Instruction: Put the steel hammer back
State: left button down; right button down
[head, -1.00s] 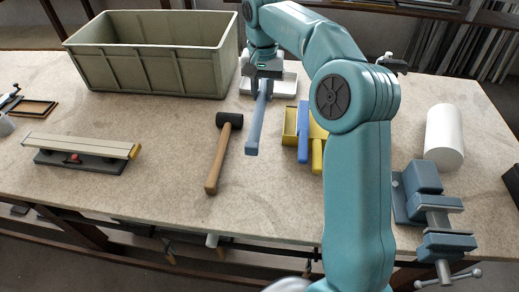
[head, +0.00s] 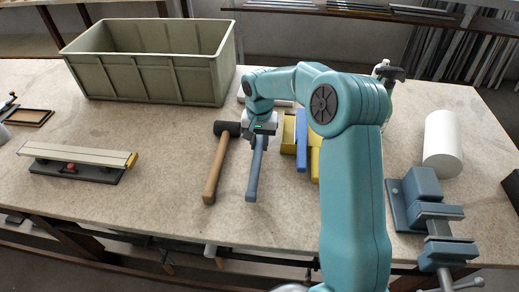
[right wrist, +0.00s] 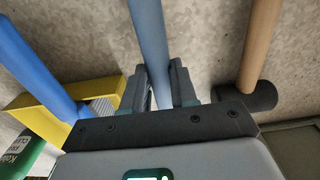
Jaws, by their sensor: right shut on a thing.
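The steel hammer shows as a long blue-grey handle (head: 254,175) pointing toward the front edge of the table; its head is hidden by my right gripper and arm. My right gripper (head: 261,134) is shut on the handle near its far end. In the right wrist view the two fingers (right wrist: 160,88) close on both sides of the handle (right wrist: 148,35). The hammer lies beside the mallet, roughly parallel to it; I cannot tell whether it touches the table. My left gripper is not in view.
A black-headed mallet (head: 217,165) lies just left. A green crate (head: 150,75) is at the back left, a spirit-level-like bar (head: 75,160) at left, a white cylinder (head: 442,143) and vise (head: 430,215) at right.

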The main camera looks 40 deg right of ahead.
aim_at(260, 151)
notch_tip(260, 151, down, 4)
jog(key=shift+d+r, duration=0.1)
jog(key=shift+r, duration=0.15)
jog(key=shift+s, duration=0.1)
jog(key=c, duration=0.9)
grip_release()
jog(key=shift+f, duration=0.25)
jog(key=shift+r, duration=0.1)
